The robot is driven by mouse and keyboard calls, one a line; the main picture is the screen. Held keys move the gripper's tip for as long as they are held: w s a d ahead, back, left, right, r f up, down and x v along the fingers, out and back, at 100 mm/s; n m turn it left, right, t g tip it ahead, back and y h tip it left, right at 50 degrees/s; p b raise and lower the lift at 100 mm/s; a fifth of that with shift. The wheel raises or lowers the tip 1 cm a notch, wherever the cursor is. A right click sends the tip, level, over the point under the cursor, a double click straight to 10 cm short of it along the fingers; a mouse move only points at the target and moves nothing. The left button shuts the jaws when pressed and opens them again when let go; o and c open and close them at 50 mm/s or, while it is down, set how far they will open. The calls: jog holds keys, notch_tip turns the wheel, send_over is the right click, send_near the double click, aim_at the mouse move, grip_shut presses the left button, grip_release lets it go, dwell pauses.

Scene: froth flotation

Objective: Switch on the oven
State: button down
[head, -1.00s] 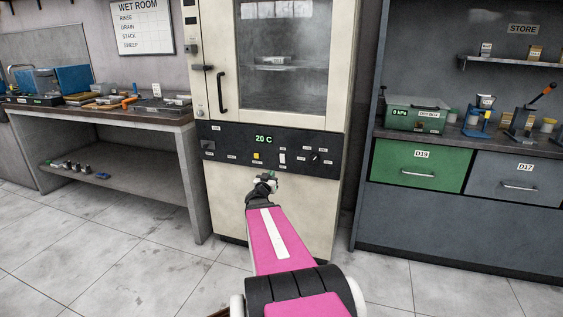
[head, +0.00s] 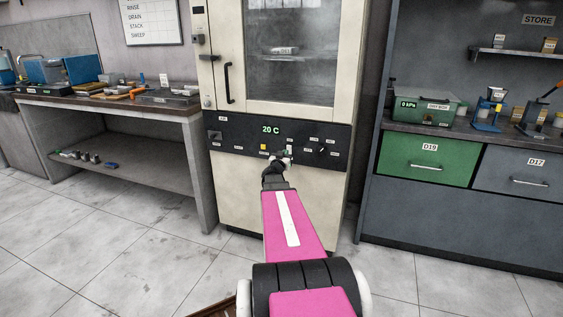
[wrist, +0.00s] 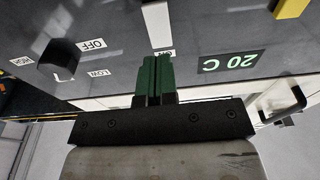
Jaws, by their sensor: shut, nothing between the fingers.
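The oven (head: 226,200) is a tall cream cabinet with a glass door and a dark control panel (head: 235,141). Its display (head: 270,129) reads 20 C in green, and it shows upside down in the wrist view (wrist: 230,62). A white switch (wrist: 158,24) stands on the panel, with a partly hidden label by its lower end. My gripper (head: 285,157) is at the panel's lower edge, by the switch. In the wrist view its green fingers (wrist: 154,70) are shut and empty, tips close to the switch's end; I cannot tell whether they touch.
A yellow button (head: 264,147) and a black knob (head: 321,149) flank the switch; the knob (wrist: 60,60) has OFF, LOW and HIGH labels. A bench (head: 160,110) stands left, and a cabinet with a green drawer (head: 425,165) right. The oven door handle (head: 229,83) is above the panel.

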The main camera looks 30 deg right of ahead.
aim_at(289, 147)
jog(key=shift+x, duration=1.9)
jog(key=shift+w, duration=0.1)
